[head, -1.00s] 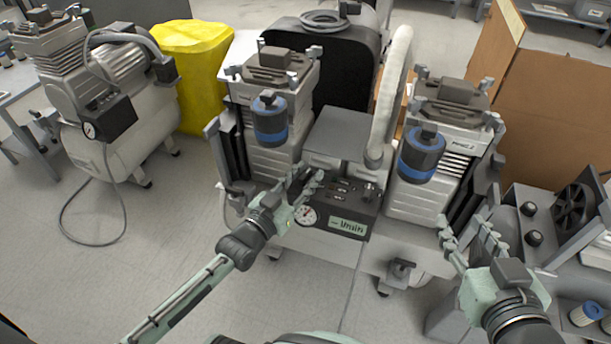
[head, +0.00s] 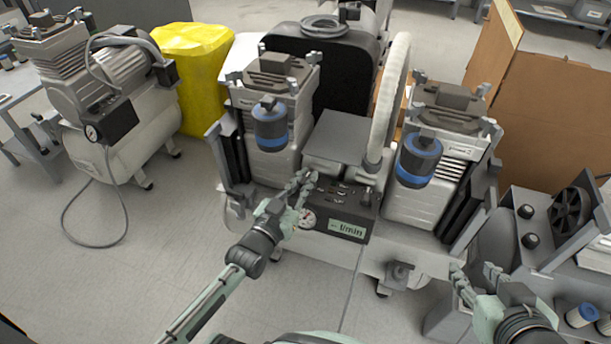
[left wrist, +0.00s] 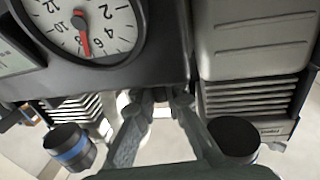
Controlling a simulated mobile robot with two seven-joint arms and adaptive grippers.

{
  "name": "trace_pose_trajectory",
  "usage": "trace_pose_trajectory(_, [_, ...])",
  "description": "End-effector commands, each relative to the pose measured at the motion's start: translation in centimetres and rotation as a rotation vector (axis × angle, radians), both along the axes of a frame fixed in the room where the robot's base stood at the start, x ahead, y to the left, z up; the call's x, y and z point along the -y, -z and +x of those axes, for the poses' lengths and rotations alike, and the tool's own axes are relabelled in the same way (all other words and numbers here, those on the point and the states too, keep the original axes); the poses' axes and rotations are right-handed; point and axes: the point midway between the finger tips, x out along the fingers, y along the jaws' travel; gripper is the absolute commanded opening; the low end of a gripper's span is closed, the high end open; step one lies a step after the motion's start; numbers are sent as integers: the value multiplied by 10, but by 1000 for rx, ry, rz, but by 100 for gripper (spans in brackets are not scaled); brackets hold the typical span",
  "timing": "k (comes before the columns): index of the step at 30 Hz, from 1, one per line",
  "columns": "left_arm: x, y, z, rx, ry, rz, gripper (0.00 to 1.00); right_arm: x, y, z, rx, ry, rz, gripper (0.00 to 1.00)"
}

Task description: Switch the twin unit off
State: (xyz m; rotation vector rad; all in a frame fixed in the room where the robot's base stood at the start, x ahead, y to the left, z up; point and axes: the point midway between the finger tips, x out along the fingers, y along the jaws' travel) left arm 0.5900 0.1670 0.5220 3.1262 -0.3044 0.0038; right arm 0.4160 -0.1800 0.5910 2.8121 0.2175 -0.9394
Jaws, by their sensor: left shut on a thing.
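The twin unit has two compressor heads, a left one (head: 272,90) and a right one (head: 425,200), each with a blue-banded filter. Its dark control panel (head: 338,211) sits low between them, with small controls, a label and a round gauge (head: 306,220). The gauge fills the top left of the left wrist view (left wrist: 88,25). My left gripper (head: 302,181) is at the panel's upper left corner, its fingers closed on a small dark part (left wrist: 160,95) that they mostly hide. My right gripper (head: 476,270) is open and empty, in front of the unit's right side.
A single compressor (head: 115,125) stands at the left with a hose on the floor. A yellow bin (head: 195,75) is behind it. Cardboard (head: 550,115) stands at the back right, and another grey machine (head: 540,235) is at the right. The floor at the front left is clear.

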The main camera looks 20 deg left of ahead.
Motion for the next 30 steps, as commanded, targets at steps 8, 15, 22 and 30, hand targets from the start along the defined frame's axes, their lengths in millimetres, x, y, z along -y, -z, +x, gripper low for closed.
trace_pose_trajectory(8, [-1,-5,1,4,-114,-7,0,52,36,-52,-311,100,-108,40])
trace_pose_trajectory(15, [-1,-3,1,3,-173,-2,0,75,48,-83,-462,153,-154,40])
trace_pose_trajectory(22, [-1,-2,1,2,-178,0,0,77,50,-87,-477,158,-158,40])
trace_pose_trajectory(30, [-1,-2,0,1,-176,0,29,77,50,-86,-476,157,-157,40])
